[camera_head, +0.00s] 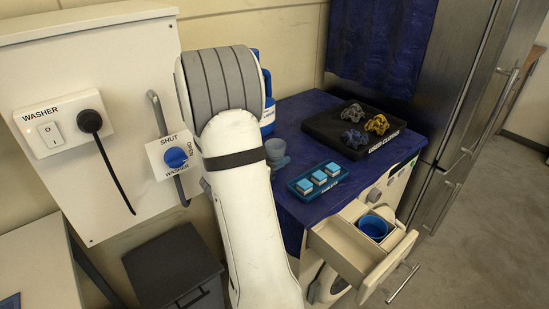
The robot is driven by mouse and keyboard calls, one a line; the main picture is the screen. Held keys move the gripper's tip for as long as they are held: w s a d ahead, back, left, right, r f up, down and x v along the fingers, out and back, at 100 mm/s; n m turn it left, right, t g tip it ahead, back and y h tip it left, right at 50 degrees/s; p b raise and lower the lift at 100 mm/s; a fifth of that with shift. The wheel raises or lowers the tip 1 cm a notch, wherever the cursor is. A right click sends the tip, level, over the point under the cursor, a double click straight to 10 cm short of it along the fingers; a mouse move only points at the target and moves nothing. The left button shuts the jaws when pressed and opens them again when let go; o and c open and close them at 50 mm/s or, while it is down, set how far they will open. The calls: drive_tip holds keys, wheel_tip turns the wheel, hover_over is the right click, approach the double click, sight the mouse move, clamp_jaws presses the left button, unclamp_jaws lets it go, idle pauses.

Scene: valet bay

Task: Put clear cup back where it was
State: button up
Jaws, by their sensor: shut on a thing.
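A translucent grey-blue cup (276,151), which looks like the clear cup, shows at the left of the blue-covered top, right beside my arm. My arm hides part of it, and I cannot tell whether it touches the top. A blue cup (373,228) sits in the open drawer (338,242) of the washer. My gripper does not show; my own white arm fills the middle of the view. What it holds cannot be seen.
A blue tray (301,192) with several light-blue blocks, a black tray (318,124) of used cloths and a blue jug (267,117) stand on the top. The drawer juts out at the front right. A wall panel with a washer switch (50,132) and a valve (176,158) is at left.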

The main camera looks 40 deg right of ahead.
drive_tip(key=o, duration=1)
drive_tip(key=shift+r, duration=0.2)
drive_tip(key=a, duration=0.4)
drive_tip(key=a+r, duration=0.1)
drive_tip(key=a, duration=0.3)
drive_tip(key=a+r+p, duration=0.1)
drive_tip(key=a, duration=0.3)
drive_tip(key=shift+s, duration=0.2)
drive_tip(key=shift+s+f, duration=0.1)
